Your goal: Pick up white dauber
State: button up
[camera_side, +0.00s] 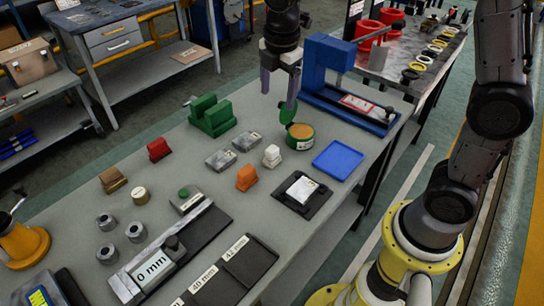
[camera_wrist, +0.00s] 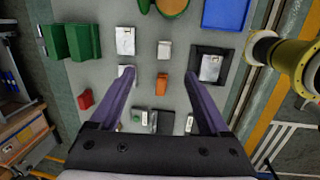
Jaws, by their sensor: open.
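The white dauber (camera_side: 272,156) is a small pale block standing on the grey bench, left of the blue tray and behind the orange dauber (camera_side: 246,178). In the wrist view the white dauber (camera_wrist: 165,50) shows just beyond the fingertips, roughly midway between them. The orange dauber (camera_wrist: 162,84) shows between the fingers there. My gripper (camera_side: 279,92) is open and empty, with purple fingers pointing down, well above the bench. Its fingers also frame the wrist view (camera_wrist: 159,75). Nothing hides the white dauber.
A round tin (camera_side: 300,137) and a green-headed tool stand behind the dauber. A blue tray (camera_side: 338,159), metal blocks (camera_side: 221,160), a black plate (camera_side: 301,192), a green V-shaped block (camera_side: 212,116) and a blue stand (camera_side: 330,70) surround it. Red (camera_side: 159,149) and brown daubers (camera_side: 113,180) sit left.

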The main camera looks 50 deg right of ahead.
jog(key=g, duration=0.2)
send_near(272, 149)
jog(key=f, duration=0.5)
jog(key=shift+s+d+f, duration=0.2)
jog(key=shift+d+f, duration=0.15)
jog(key=shift+d, duration=0.05)
jog(key=shift+w+d+f, duration=0.1)
jog(key=shift+d+f, duration=0.05)
jog(key=shift+f, duration=2.65)
jog(key=shift+c, duration=0.3)
grip_shut()
